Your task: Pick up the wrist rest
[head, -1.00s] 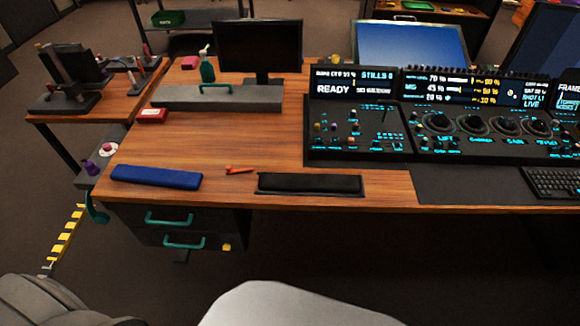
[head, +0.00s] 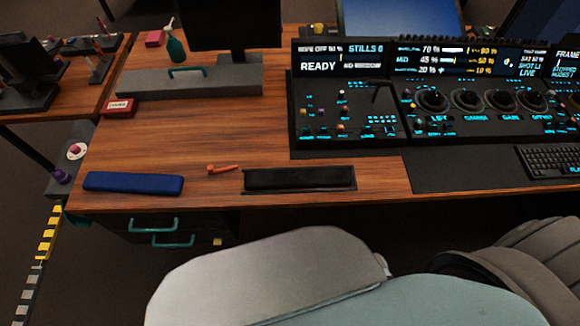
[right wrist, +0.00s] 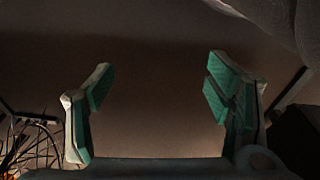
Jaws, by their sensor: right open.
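Two long padded bars lie near the desk's front edge in the head view. A blue bar (head: 133,182) lies at the left. A black bar (head: 299,177) lies in a thin dark tray (head: 248,189), below the control panel (head: 345,110). I cannot tell from looks alone which one is the wrist rest. My right gripper (right wrist: 158,88) shows only in the right wrist view, open, with nothing between its green-padded fingers. It is not at either bar; a plain brown surface lies beyond it. My left gripper is out of view.
A small orange tool (head: 222,169) lies between the bars. A red box (head: 118,107), a grey riser (head: 190,84) and a green bottle (head: 175,48) stand behind. A keyboard (head: 548,162) is at the right. The desk's left middle (head: 190,130) is clear.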

